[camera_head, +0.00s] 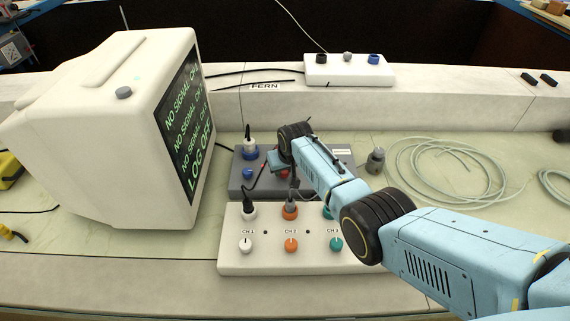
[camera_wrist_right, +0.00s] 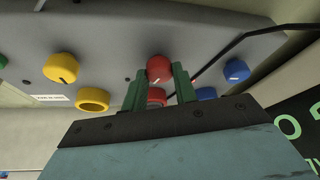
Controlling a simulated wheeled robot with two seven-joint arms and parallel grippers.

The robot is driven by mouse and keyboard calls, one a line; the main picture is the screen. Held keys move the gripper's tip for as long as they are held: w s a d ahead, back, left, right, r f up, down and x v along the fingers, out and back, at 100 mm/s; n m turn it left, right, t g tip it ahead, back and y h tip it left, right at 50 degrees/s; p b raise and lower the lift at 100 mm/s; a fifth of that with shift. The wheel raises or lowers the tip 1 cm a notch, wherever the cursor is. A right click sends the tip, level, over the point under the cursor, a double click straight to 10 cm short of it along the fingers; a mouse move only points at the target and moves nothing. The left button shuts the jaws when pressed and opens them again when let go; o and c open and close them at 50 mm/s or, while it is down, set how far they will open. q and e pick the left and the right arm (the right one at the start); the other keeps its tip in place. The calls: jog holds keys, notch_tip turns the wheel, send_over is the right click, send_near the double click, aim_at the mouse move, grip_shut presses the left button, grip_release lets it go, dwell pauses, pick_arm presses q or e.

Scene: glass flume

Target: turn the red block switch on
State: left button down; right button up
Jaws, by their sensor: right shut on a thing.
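A grey control block (camera_head: 236,181) stands behind a white channel box on the bench. Its red switch (camera_head: 284,174) is a round knob, mostly hidden by my right arm in the head view. In the right wrist view the red switch (camera_wrist_right: 159,67) sits between the two green fingers of my right gripper (camera_wrist_right: 159,82). The right gripper (camera_head: 281,169) is shut on this knob. A red ring socket (camera_wrist_right: 156,98) lies just below the knob, partly covered by the gripper. My left gripper is not in view.
Yellow (camera_wrist_right: 61,68) and blue (camera_wrist_right: 236,70) knobs flank the red one. The white box (camera_head: 265,262) with several knobs and plugs stands in front. A monitor (camera_head: 110,125) stands at left, coiled cable (camera_head: 430,170) at right. A black cable (camera_wrist_right: 252,40) passes close to the gripper.

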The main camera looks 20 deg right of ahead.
jog(key=m+h, duration=0.1)
jog(key=m, duration=0.1)
jog(key=shift+a+m, duration=0.1)
jog(key=shift+m, duration=0.3)
jog(key=m+h+b, duration=0.1)
jog(key=m, duration=0.1)
jog(key=shift+w+f+m, duration=0.1)
jog(key=shift+m, duration=0.3)
jog(key=shift+a+f+m+g+h+b, duration=0.15)
jog(key=shift+m+g+h+b, duration=0.3)
jog(key=shift+m+b, duration=0.45)
jog(key=m+g+h+b, duration=0.1)
jog(key=m+b, duration=0.2)
jog(key=b, duration=0.1)
jog(key=shift+w+m, duration=0.1)
jog(key=shift+m, duration=0.3)
jog(key=shift+r+m+g+b, duration=0.2)
jog(key=shift+m+g+b, duration=0.15)
jog(key=shift+m+b, duration=0.85)
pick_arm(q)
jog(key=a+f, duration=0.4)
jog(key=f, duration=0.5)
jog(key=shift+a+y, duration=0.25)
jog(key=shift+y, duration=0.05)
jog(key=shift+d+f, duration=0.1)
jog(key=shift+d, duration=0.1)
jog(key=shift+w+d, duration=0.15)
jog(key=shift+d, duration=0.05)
pick_arm(e)
jog(key=o, duration=1)
